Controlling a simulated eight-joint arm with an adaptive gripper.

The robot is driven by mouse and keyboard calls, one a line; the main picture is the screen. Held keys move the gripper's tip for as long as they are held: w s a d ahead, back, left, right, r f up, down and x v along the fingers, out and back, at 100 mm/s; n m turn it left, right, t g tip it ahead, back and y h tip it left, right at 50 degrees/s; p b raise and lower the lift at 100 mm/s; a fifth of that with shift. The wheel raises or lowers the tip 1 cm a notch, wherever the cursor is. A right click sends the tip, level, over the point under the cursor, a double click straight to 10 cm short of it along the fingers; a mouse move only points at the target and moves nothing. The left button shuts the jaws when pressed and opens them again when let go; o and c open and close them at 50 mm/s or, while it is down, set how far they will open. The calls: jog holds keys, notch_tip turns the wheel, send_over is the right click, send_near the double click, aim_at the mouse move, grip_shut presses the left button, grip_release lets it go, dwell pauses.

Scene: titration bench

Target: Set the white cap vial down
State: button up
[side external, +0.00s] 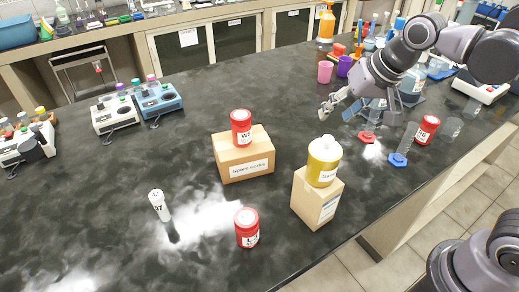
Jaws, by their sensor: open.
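The white cap vial (160,208) is on the black bench at the front left. It has a white cap and a dark number on its side, and it looks upright with a slight lean from this camera angle. A dark reflection or shadow lies just below it. My gripper (328,108) is open at the back right, far from the vial. I see nothing between its fingers. My arm reaches in from the upper right.
A cardboard box (245,168) carries a red jar (241,128); another box (314,205) carries a yellow jar (323,160). A red jar (247,228) stands right of the vial. Pink (325,72) and purple cups stand behind my gripper. The left foreground is clear.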

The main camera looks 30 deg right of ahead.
jog(key=s+d+f+n+t+h, duration=0.1)
jog(key=s+d+f+n, duration=0.3)
jog(key=s+d+f, duration=0.1)
jog(key=shift+s+d+f, duration=0.35)
jog(key=shift+s+f, duration=0.55)
jog(key=shift+s, duration=0.15)
dwell(0.4)
